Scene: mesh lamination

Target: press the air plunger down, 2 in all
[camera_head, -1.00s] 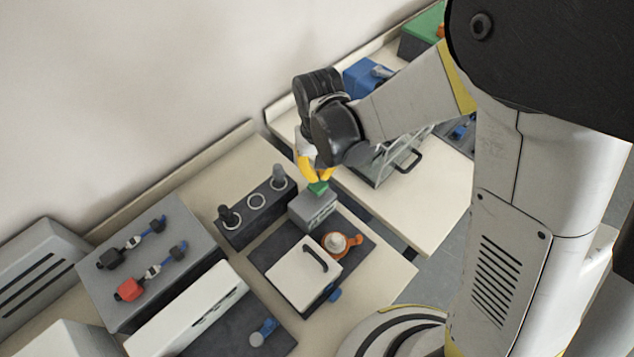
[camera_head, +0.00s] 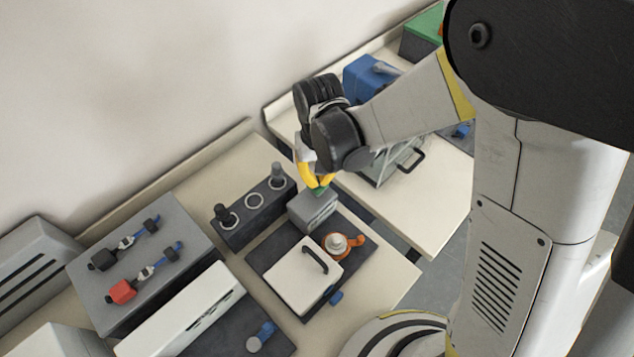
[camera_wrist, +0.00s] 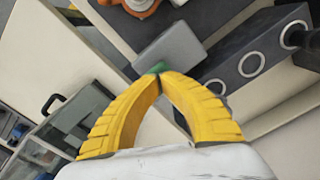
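The air plunger appears to be the green cap (camera_head: 319,191) on top of a small grey box (camera_head: 313,212) on the bench. My gripper (camera_head: 319,185) has yellow fingers pointing down onto the cap. In the wrist view, my fingertips (camera_wrist: 147,77) come together at the green cap (camera_wrist: 156,68), with the grey box (camera_wrist: 170,47) just beyond. The fingers look shut, with the tips on or right above the cap, not clearly around it. The fingertips partly hide the cap, so exact contact is hard to tell.
A dark block with several round sockets (camera_head: 254,211) stands left of the box. A white lidded plate with a handle (camera_head: 295,280) and an orange-ringed fitting (camera_head: 339,244) are in front. A clear-sided case (camera_head: 397,163) stands on the bench to the right.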

